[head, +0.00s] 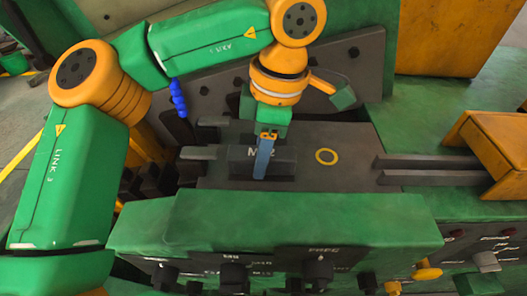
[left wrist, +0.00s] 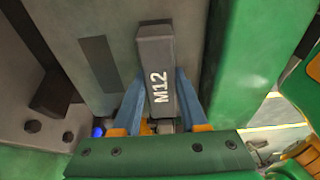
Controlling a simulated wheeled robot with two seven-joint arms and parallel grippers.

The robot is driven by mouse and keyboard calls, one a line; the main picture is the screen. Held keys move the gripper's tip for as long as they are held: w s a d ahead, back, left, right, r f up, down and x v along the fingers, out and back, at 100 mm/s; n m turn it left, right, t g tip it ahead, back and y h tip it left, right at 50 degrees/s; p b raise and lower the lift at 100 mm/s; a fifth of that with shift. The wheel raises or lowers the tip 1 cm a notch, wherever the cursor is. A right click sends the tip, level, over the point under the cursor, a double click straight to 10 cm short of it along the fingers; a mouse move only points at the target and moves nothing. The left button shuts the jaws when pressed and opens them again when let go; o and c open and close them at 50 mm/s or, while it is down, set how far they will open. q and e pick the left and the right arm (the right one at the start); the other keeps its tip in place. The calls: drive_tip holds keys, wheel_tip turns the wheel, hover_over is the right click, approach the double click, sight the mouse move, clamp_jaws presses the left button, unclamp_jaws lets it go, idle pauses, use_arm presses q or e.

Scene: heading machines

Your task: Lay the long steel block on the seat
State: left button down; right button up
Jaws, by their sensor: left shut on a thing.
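The long steel block (left wrist: 156,75) is dark grey and marked M12. In the left wrist view it lies lengthwise between the two blue fingers of my left gripper (left wrist: 158,105), which is shut on it. In the head view the gripper (head: 264,158) points down, holding the block (head: 284,164) over the grey plate (head: 345,135) of the machine. A dark narrow rectangle (left wrist: 101,64) shows on the plate left of the block in the wrist view; I cannot tell whether it is a seat or a shadow. The block's height above the plate is unclear. My right gripper is not in view.
A yellow ring (head: 326,156) marks the plate right of the block. Two dark rails (head: 430,168) lead to an orange housing (head: 490,145) at the right. A green front ledge (head: 300,222) with controls below it stands nearest. A blue coiled piece (head: 178,98) is at the left.

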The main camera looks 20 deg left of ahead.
sight(273, 153)
use_arm(q)
drive_tip(key=shift+f, duration=0.4)
drive_tip(key=shift+f, duration=0.15)
drive_tip(key=shift+f, duration=0.1)
drive_tip(key=shift+c, duration=2.2)
unclamp_jaws()
drive_tip(key=shift+s, duration=0.1)
drive_tip(key=shift+r, duration=0.2)
wheel_tip(273, 153, up, 12)
drive_tip(key=d+p, duration=0.1)
drive_tip(key=p, duration=0.3)
drive_tip(key=shift+w+d+p, duration=0.3)
drive_tip(key=shift+d+p, duration=0.1)
